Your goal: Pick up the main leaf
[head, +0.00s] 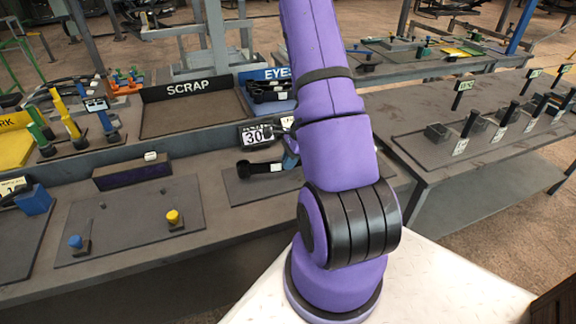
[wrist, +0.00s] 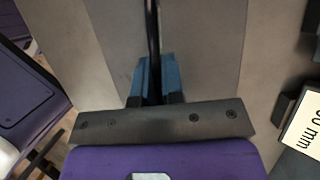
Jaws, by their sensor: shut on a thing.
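My gripper (wrist: 155,80) is shut on a thin dark strip, the main leaf (wrist: 153,35). The leaf stands edge-on between the blue fingers in the wrist view and runs up out of the picture. In the head view a black piece with a rounded end, which looks like the same leaf (head: 259,168), reaches left from the blue fingertips (head: 290,158), beside the "30" sign. My arm hides the rest. Whether the leaf touches the grey mat below cannot be told.
The "30" sign (head: 257,135) stands close to the gripper; it also shows in the wrist view (wrist: 303,130). Behind are the SCRAP tray (head: 188,112) and a tray of black pieces (head: 270,92). A mat with blue and yellow knobs (head: 130,222) lies left. Another bench (head: 450,165) stands right.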

